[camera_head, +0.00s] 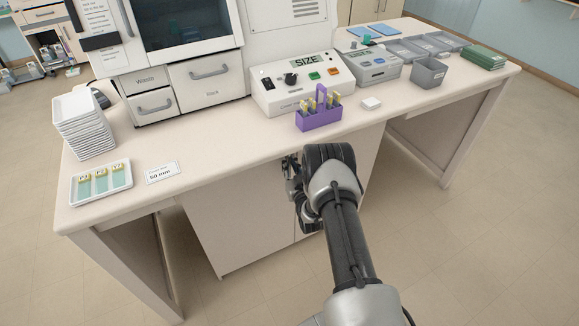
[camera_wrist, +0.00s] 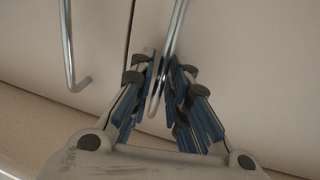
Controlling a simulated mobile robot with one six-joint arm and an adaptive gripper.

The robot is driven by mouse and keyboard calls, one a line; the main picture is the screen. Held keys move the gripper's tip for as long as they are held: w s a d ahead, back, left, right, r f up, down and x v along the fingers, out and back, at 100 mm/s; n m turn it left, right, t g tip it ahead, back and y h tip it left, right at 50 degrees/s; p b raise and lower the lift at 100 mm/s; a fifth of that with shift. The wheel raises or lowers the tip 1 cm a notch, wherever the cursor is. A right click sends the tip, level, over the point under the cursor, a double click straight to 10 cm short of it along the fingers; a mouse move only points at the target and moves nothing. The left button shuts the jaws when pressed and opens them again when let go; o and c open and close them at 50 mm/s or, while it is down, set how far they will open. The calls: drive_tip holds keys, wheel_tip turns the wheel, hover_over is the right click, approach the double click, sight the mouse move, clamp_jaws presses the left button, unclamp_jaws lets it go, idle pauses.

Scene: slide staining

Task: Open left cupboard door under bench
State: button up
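The cupboard under the bench has two pale, closed doors that meet at a dark seam in the wrist view. The left door (camera_wrist: 30,45) in that view has a steel bar handle (camera_wrist: 69,50). The right door (camera_wrist: 260,70) has a similar handle (camera_wrist: 172,35). My gripper (camera_wrist: 164,68) is open, with its blue-padded fingers on either side of the right handle near its lower end. Firm contact cannot be made out. In the head view my gripper (camera_head: 292,176) is at the cupboard front (camera_head: 235,225), just under the bench edge; my arm hides the handles and much of the right side.
The bench top (camera_head: 225,150) overhangs the cupboard close to my gripper. A purple slide rack (camera_head: 320,119) stands near its front edge above my arm. A slide tray (camera_head: 101,184) lies at the left. Open knee space flanks the cupboard, and the floor (camera_head: 480,240) at the right is clear.

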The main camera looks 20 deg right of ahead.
drive_tip(key=shift+w, duration=0.15)
drive_tip(key=shift+c, duration=0.2)
clamp_jaws()
idle(0.3)
